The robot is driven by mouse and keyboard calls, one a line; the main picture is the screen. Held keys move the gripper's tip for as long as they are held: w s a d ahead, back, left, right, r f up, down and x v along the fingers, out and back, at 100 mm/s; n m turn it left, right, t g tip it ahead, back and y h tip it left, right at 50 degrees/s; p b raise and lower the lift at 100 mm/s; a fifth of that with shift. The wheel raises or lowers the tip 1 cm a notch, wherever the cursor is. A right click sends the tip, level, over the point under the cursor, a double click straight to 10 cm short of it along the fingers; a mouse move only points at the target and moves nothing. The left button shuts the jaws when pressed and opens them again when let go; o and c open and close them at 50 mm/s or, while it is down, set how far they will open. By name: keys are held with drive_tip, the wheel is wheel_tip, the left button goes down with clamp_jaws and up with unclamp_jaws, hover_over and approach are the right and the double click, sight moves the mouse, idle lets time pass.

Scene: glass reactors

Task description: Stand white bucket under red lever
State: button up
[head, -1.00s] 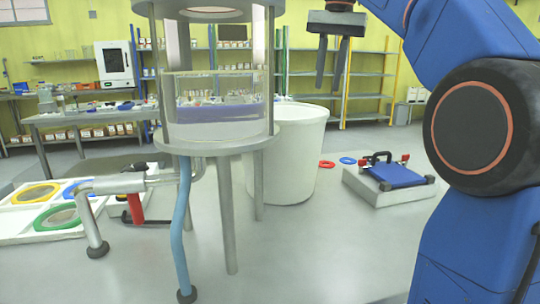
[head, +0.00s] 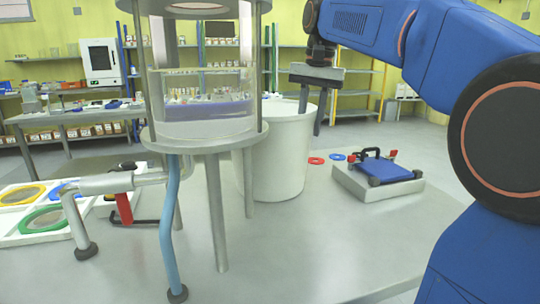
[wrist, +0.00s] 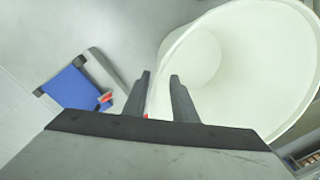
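The white bucket (head: 282,158) stands upright on the grey table, behind and to the right of the glass reactor (head: 205,95), which partly hides it. My gripper (head: 310,117) is at the bucket's right rim with its two fingers pointing down, apart. In the wrist view the open bucket (wrist: 245,60) fills the right side, and its near rim runs between the open fingers (wrist: 160,76). I cannot tell whether either finger touches the wall. The red lever (head: 123,208) hangs from the metal outlet pipe at the reactor's left.
A blue clamp-like device on a grey block (head: 378,185) sits right of the bucket. Red (head: 316,161) and blue (head: 338,157) rings lie near it. A white tray with coloured rings (head: 40,238) lies at the left. The front right table is clear.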

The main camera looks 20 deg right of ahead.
sight(308, 146)
drive_tip(key=shift+f, duration=2.35)
drive_tip(key=shift+c, duration=0.3)
clamp_jaws()
